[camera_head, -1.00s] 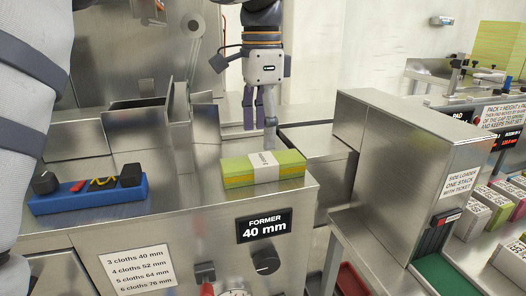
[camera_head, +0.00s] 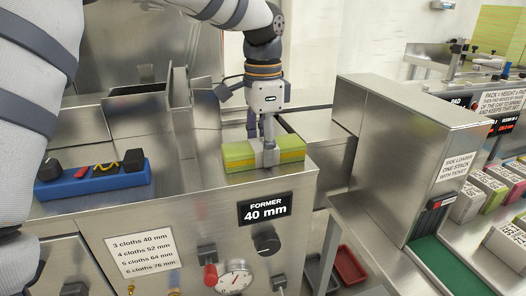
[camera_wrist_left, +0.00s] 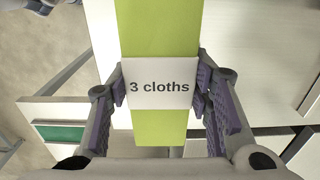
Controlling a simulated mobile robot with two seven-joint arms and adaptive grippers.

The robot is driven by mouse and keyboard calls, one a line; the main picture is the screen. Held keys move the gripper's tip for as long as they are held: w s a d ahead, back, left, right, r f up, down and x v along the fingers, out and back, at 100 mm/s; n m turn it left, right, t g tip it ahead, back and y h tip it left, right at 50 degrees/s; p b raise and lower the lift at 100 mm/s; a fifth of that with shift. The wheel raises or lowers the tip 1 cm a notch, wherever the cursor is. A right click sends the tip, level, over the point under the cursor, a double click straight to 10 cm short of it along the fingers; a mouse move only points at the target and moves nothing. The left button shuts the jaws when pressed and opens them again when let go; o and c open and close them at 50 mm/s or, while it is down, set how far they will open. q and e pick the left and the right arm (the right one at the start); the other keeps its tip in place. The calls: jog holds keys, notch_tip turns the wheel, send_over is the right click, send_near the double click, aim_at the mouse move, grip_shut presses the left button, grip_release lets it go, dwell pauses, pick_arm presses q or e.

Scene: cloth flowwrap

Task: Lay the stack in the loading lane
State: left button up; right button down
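The stack (camera_head: 239,155) is a block of lime-green and yellow cloths with a white paper band. It lies flat on the steel top of the former (camera_head: 214,191), near its right edge. In the left wrist view the band (camera_wrist_left: 160,84) reads "3 cloths". My left gripper (camera_head: 263,150) points down over the stack's middle. Its purple-padded fingers (camera_wrist_left: 161,82) stand on either side of the band, very close to it; no firm grip shows. The loading lane (camera_head: 447,266) is a green strip at lower right, beneath the side-loader housing. My right gripper is not in view.
A blue tray (camera_head: 95,184) with small items lies left on the former top. Packed stacks (camera_head: 489,186) line the far right.

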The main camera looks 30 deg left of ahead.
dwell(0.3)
pick_arm(q)
notch_tip(320, 180, up, 3)
jog(key=shift+r, duration=0.15)
jog(key=s+d+r, duration=0.2)
jog(key=d+r, duration=0.1)
jog(key=s+d+r, duration=0.3)
jog(key=d, duration=0.1)
jog(key=s+d+r, duration=0.3)
jog(key=d, duration=0.1)
jog(key=shift+s+d+r, duration=0.15)
jog(key=shift+d+r, duration=0.1)
jog(key=shift+r, duration=0.05)
